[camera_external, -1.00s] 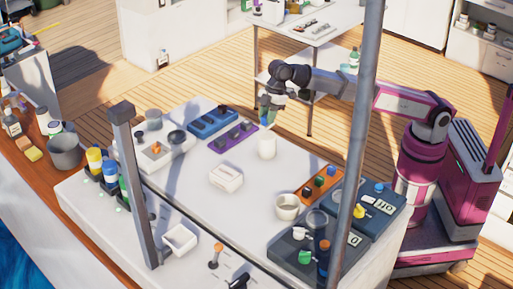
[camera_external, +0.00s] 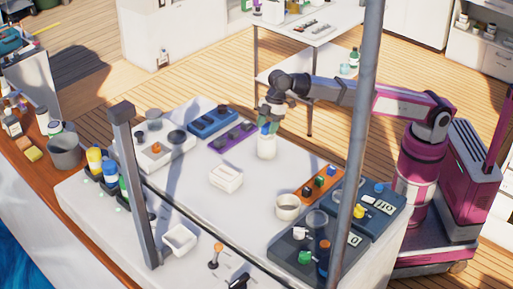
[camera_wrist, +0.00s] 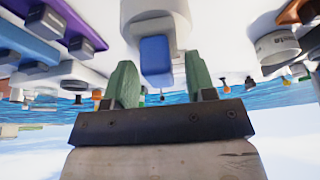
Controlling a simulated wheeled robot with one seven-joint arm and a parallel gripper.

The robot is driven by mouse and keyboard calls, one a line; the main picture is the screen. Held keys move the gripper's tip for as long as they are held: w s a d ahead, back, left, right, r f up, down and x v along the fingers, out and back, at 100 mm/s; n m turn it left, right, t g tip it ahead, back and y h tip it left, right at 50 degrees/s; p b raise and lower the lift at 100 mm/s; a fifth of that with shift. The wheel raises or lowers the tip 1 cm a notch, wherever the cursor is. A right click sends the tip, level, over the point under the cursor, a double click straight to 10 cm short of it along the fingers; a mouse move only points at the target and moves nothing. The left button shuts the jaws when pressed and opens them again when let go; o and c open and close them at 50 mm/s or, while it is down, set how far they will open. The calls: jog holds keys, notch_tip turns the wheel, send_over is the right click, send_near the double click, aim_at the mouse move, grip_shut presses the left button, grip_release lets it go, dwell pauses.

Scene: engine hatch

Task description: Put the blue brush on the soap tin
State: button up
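The blue brush (camera_wrist: 155,55) shows as a blue block between my fingers in the wrist view, against a white cylindrical holder (camera_external: 266,149). Its blue top (camera_external: 265,128) shows just above that holder in the external view. My gripper (camera_external: 268,121) is at the holder's top. Its green fingers (camera_wrist: 161,85) stand apart on both sides of the blue part, with a visible gap at the right finger. The lower part of the brush is hidden. A white rectangular box (camera_external: 226,177), which looks like the soap tin, stands left and nearer on the counter.
A purple tray (camera_external: 233,137) and a blue tray (camera_external: 212,123) lie left of the holder. An orange tray (camera_external: 319,184) and a cream round tub (camera_external: 287,207) stand nearer right. A grey post (camera_external: 358,145) crosses the external view. Bare counter lies between holder and box.

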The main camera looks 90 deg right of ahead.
jog(key=v, duration=1.2)
jog(key=shift+r, duration=0.15)
